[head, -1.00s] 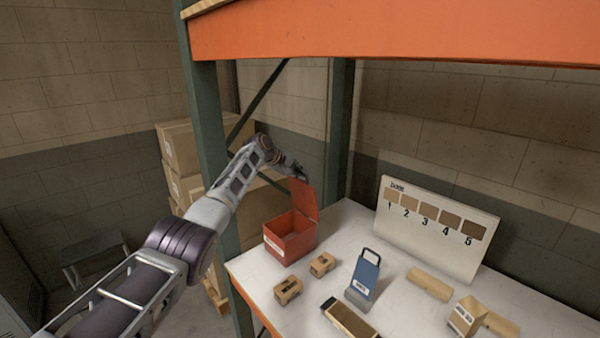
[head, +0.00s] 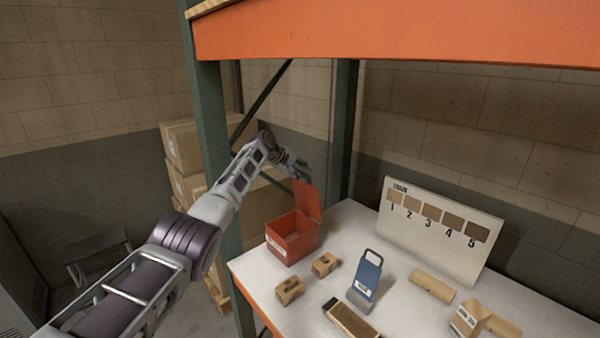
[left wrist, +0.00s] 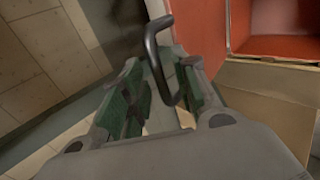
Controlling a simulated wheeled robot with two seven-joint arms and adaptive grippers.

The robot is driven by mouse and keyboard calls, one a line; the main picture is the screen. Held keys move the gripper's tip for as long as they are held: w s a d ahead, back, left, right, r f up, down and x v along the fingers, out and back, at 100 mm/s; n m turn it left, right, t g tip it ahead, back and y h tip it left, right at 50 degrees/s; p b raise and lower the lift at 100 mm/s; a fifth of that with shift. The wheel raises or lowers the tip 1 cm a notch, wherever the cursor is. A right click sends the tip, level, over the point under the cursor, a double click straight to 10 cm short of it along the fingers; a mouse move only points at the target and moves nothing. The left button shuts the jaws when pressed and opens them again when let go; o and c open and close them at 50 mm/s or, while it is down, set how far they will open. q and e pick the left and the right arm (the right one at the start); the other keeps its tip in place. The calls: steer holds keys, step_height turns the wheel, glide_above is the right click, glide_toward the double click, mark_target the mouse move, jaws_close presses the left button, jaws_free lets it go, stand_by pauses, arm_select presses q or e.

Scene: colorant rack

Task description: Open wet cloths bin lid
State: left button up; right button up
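The red wet cloths bin (head: 292,240) stands at the left end of the white table. Its red lid (head: 308,199) is swung up and stands nearly upright. My left gripper (head: 302,173) is at the lid's top edge. In the left wrist view the lid (left wrist: 200,30) is beside the fingers, and its black handle (left wrist: 152,50) reaches between them. The left gripper (left wrist: 162,100) has its green-padded fingers apart, with a gap around the handle. Part of the bin's red inside (left wrist: 280,45) shows at the upper right there. My right gripper is out of view.
A numbered colour board (head: 440,230) stands behind. A green rack post (head: 212,150) is close to my left arm. Cardboard boxes (head: 185,150) are behind it.

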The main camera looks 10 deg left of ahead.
arm_select(q)
steer(key=shift+s+a, duration=0.1)
steer(key=shift+s, duration=0.1)
steer(key=shift+v, duration=1.05)
steer(key=v, duration=0.9)
steer(key=shift+r, duration=0.25)
steer(key=shift+a, duration=0.1)
